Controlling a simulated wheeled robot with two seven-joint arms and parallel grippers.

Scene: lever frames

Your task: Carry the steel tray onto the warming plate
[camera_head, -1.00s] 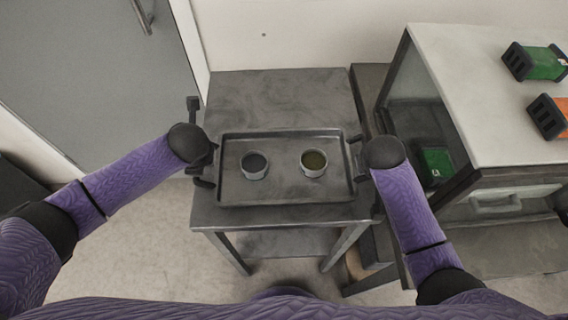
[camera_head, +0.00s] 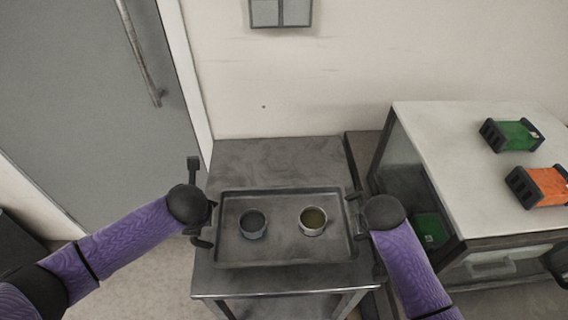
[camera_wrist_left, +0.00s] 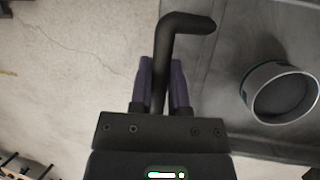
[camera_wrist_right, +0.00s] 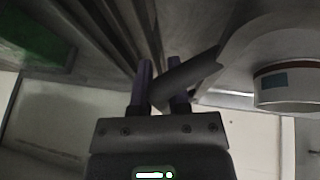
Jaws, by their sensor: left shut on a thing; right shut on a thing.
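The steel tray (camera_head: 285,254) is a grey rectangular pan over a dark grey metal table (camera_head: 280,158). Two small round pots stand upright in it, the left one (camera_head: 252,224) dark inside and the right one (camera_head: 313,222) with greenish-brown contents. My left gripper (camera_head: 208,212) is shut on the tray's left handle, a dark bent bar (camera_wrist_left: 165,60) in the left wrist view. My right gripper (camera_head: 358,205) is shut on the right handle (camera_wrist_right: 188,76), seen in the right wrist view. Whether the tray touches the tabletop I cannot tell. I cannot pick out a warming plate.
A pale-topped counter (camera_head: 450,150) stands to the right, carrying a green box (camera_head: 513,135) and an orange box (camera_head: 545,185). Another green box (camera_head: 430,230) sits inside it. A grey door (camera_head: 90,120) is at left. The tabletop behind the tray is bare.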

